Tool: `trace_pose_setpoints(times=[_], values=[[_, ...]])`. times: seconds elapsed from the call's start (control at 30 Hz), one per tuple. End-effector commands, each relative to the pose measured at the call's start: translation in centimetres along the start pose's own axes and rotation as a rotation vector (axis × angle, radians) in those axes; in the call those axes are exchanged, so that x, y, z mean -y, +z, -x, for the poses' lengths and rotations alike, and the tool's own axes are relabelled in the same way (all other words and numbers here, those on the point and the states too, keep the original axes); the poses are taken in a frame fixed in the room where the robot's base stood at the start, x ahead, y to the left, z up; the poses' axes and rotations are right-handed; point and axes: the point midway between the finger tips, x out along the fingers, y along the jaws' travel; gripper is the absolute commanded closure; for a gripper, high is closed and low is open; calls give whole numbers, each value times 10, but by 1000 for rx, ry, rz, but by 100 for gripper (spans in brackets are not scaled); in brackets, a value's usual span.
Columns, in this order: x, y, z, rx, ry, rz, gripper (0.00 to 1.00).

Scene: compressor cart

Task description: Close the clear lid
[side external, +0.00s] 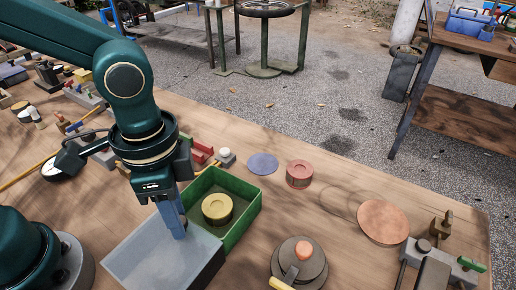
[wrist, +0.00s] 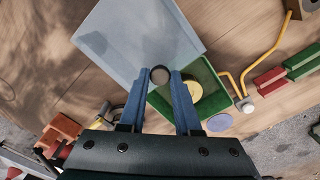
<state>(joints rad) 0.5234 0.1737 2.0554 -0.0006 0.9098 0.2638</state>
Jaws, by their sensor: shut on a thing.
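The clear lid (side external: 150,256) is a flat, pale, see-through panel at the lower left of the green box (side external: 246,226) in the side view. It also shows at the top of the wrist view (wrist: 130,30). Most of the box stands uncovered, with a round yellow piece (side external: 217,208) inside it. My gripper (side external: 179,230) points down at the lid's edge nearest the box. In the wrist view its blue fingers (wrist: 160,78) close on a small dark round knob (wrist: 160,75) at that edge. The fingers hide part of the lid and box.
A blue disc (side external: 263,164) and a red round tin (side external: 299,174) stand beyond the box. Red blocks (side external: 201,152) and a yellow bent rod (wrist: 268,52) lie close by. Bare table lies between box and pot.

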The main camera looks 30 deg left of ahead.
Motion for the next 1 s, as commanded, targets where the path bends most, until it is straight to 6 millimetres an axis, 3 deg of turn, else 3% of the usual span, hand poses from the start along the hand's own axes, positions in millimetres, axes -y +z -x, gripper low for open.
trace_pose_setpoints(times=[0.27,1.0], values=[[5,-7,1,0,3,4,100],[83,-85,0,-3,2,3,100]])
